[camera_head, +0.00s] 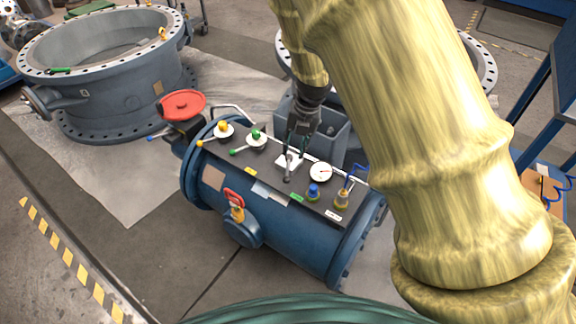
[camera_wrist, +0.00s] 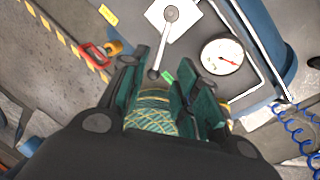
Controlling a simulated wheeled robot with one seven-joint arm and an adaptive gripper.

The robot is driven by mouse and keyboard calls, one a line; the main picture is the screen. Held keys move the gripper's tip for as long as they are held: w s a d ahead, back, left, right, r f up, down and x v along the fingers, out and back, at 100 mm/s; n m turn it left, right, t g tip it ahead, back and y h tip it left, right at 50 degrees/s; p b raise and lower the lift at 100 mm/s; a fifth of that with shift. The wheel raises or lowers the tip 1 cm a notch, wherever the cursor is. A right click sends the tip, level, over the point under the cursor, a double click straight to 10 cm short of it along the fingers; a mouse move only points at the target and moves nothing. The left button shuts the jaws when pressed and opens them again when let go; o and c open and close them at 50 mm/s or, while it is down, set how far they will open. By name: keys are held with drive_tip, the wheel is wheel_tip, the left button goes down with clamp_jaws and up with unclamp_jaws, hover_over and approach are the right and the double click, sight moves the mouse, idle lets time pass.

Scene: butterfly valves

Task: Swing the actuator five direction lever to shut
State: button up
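A short grey lever (camera_head: 287,170) sits on a white square plate (camera_head: 283,160) on top of the blue cylindrical actuator (camera_head: 280,235). In the wrist view the lever (camera_wrist: 161,48) runs from its round pivot on the plate down to a rounded end. My gripper (camera_head: 295,152) is directly above this lever, fingers pointing down. In the wrist view my gripper (camera_wrist: 163,76) is open, with its green pads on both sides of the lever's end. I cannot tell whether either pad touches it. No label naming actuator five is readable.
On the same dark panel are a yellow-handled lever (camera_head: 222,131), a green-handled lever (camera_head: 255,139), a pressure gauge (camera_head: 320,172) and a blue knob (camera_head: 314,190). A red handwheel (camera_head: 182,105) stands at the panel's left end. A large flanged valve body (camera_head: 105,75) stands back left.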

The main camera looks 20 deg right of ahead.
sight(288, 169)
drive_tip(key=f, duration=0.3)
drive_tip(key=a+f, duration=0.1)
drive_tip(key=f, duration=0.2)
drive_tip(key=f+b, duration=0.1)
drive_tip(key=f, duration=0.2)
drive_tip(key=shift+w+a+f, duration=0.2)
drive_tip(key=shift+w+a, duration=0.1)
drive_tip(key=shift+w, duration=0.05)
clamp_jaws()
